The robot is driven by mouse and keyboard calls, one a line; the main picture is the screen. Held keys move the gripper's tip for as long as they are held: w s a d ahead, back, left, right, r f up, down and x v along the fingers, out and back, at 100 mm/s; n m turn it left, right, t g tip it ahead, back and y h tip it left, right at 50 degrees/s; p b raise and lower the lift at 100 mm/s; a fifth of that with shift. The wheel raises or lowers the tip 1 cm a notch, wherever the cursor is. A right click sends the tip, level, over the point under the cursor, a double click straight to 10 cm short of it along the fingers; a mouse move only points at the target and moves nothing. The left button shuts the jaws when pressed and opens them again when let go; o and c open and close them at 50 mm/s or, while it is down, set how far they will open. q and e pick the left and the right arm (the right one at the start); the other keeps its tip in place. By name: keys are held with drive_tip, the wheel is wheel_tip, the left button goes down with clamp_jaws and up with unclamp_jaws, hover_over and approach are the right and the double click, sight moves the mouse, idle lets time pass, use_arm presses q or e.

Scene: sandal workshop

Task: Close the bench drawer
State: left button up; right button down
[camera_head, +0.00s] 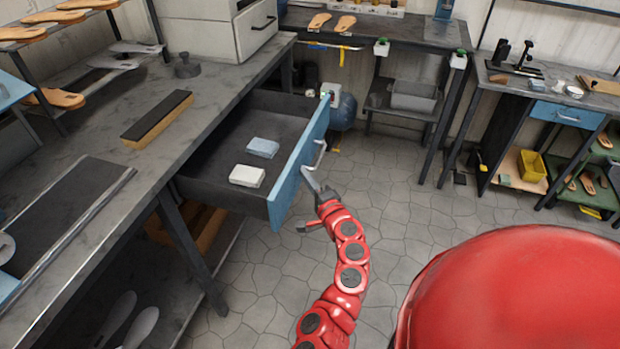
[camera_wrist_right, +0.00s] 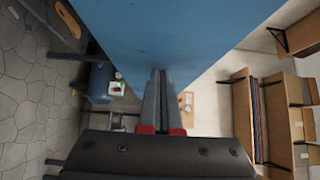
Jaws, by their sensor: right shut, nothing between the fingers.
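The bench drawer (camera_head: 240,195) is pulled well out from under the left workbench. Its blue front (camera_head: 287,187) faces right and has a pale bar handle (camera_head: 321,154). A white block (camera_head: 247,176) and a light blue block (camera_head: 262,147) lie inside. My right gripper (camera_head: 307,174) is at the outer side of the front, just below the handle. In the right wrist view its fingers (camera_wrist_right: 160,75) are together and empty, with the blue front (camera_wrist_right: 170,35) filling the upper middle. I cannot tell whether the tips touch it. My left gripper is not in view.
The left workbench (camera_head: 225,88) carries a dark-topped block (camera_head: 157,118). A back bench (camera_head: 400,32) with sandal soles and a right bench (camera_head: 545,93) with a shut blue drawer stand farther off. The tiled floor (camera_head: 400,205) right of the drawer is clear.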

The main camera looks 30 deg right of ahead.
drive_tip(key=w+a+b, duration=0.1)
drive_tip(key=w+a, duration=0.4)
drive_tip(key=w, duration=0.1)
drive_tip(key=w+a+b, duration=0.1)
drive_tip(key=w+a, duration=0.5)
drive_tip(key=w, duration=0.1)
drive_tip(key=w+a+b, duration=0.2)
drive_tip(key=w+a, duration=0.4)
drive_tip(key=w, duration=0.1)
drive_tip(key=shift+w+a+f, duration=0.1)
drive_tip(key=shift+a, duration=0.15)
drive_tip(key=shift+w+a, duration=0.15)
drive_tip(key=shift+w, duration=0.15)
drive_tip(key=shift+w+a, duration=0.15)
drive_tip(key=shift+a, duration=0.1)
drive_tip(key=shift+w+r, duration=0.1)
drive_tip(key=shift+r, duration=0.15)
drive_tip(key=shift+a, duration=0.1)
